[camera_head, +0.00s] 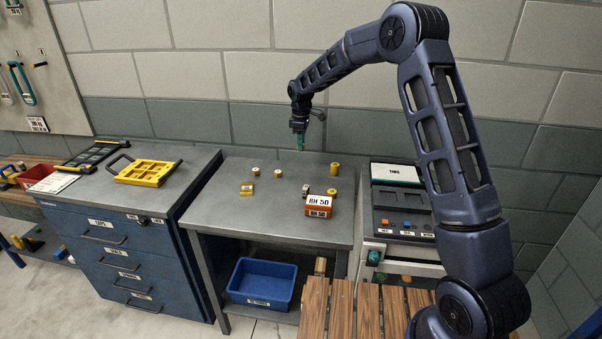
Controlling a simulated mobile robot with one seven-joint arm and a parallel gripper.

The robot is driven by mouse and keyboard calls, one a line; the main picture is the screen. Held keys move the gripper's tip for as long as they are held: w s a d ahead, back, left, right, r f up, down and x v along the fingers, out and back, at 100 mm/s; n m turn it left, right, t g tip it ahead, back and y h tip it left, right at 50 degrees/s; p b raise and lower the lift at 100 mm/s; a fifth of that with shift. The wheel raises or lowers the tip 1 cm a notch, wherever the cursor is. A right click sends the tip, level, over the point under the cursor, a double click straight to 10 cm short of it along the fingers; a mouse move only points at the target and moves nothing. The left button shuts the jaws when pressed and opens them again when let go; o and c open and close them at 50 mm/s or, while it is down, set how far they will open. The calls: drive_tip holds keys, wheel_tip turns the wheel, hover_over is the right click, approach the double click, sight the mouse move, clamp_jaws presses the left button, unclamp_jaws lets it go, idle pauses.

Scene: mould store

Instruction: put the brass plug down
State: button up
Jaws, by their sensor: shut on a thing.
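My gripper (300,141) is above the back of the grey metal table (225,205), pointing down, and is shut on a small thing. A teal-green piece shows at its tips; at this size I cannot tell whether it is finger or held thing, and I see no brass there. Several small brass-coloured pieces stand or lie on the table: two short ones at the back left (256,171) (278,173), one lying at the left (247,189), and a taller one at the back right (334,168). I cannot tell which, if any, is the brass plug.
An orange box with a white label (319,211) stands at the table's front right, small pieces just behind it. A blue bin (262,283) sits below. A yellow frame (148,171) lies on the blue drawer cabinet (118,255). A control unit (403,224) stands right. The table's front left is clear.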

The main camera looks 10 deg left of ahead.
wheel_tip(320, 180, down, 14)
drive_tip(key=shift+r, duration=0.15)
idle(0.4)
drive_tip(key=o, duration=1)
wheel_tip(320, 180, up, 12)
drive_tip(key=shift+r, duration=0.1)
